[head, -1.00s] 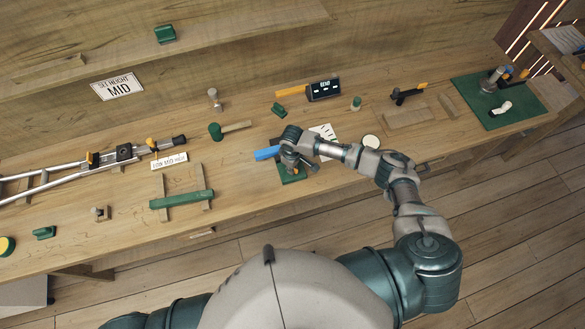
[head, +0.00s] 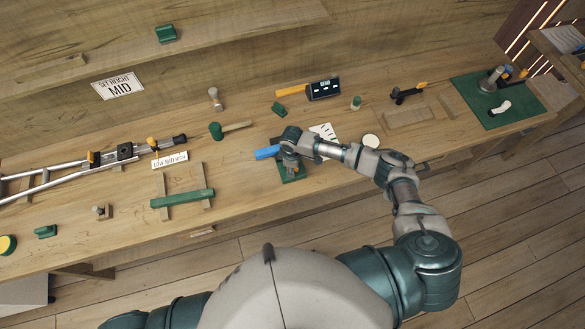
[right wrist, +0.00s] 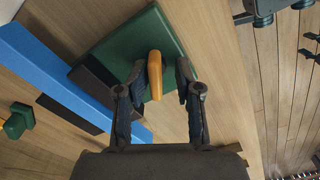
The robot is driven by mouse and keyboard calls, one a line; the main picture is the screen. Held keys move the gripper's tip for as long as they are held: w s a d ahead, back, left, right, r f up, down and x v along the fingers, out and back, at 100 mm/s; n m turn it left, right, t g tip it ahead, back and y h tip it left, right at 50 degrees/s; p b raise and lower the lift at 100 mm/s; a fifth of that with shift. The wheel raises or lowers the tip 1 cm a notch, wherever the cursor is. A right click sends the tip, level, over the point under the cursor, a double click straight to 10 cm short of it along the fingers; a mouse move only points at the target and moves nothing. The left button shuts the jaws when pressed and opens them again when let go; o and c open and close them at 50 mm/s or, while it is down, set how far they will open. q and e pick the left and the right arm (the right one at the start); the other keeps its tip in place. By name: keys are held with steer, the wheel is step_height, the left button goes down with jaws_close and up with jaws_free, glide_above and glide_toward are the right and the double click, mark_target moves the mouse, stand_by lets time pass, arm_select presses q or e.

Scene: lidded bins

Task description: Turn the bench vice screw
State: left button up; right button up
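The bench vice stands on the bench under my right gripper (head: 290,163), which hides much of it in the head view. Its green base (head: 293,177) and a blue bar (head: 267,153) at its left show there. In the right wrist view the green base (right wrist: 118,42), the blue bar (right wrist: 50,75) and an orange handle (right wrist: 155,72) show. My right gripper (right wrist: 160,82) has its two dark fingers apart, one on each side of the orange handle. A gap shows at the right finger; contact at the left one is unclear. My left gripper is out of view.
A white marked card (head: 324,132) and a white disc (head: 371,141) lie right of the vice. A green block (head: 279,109) and a green-headed mallet (head: 216,131) lie behind and left. A green bar on wooden strips (head: 182,198) lies at left, with bare bench between.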

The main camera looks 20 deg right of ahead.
steer(key=shift+w, duration=0.15)
step_height(320, 180, up, 3)
steer(key=p, duration=0.3)
steer(key=shift+r+p, duration=0.7)
steer(key=shift+r, duration=0.45)
steer(key=shift+f, duration=0.1)
steer(key=shift+c, duration=0.4)
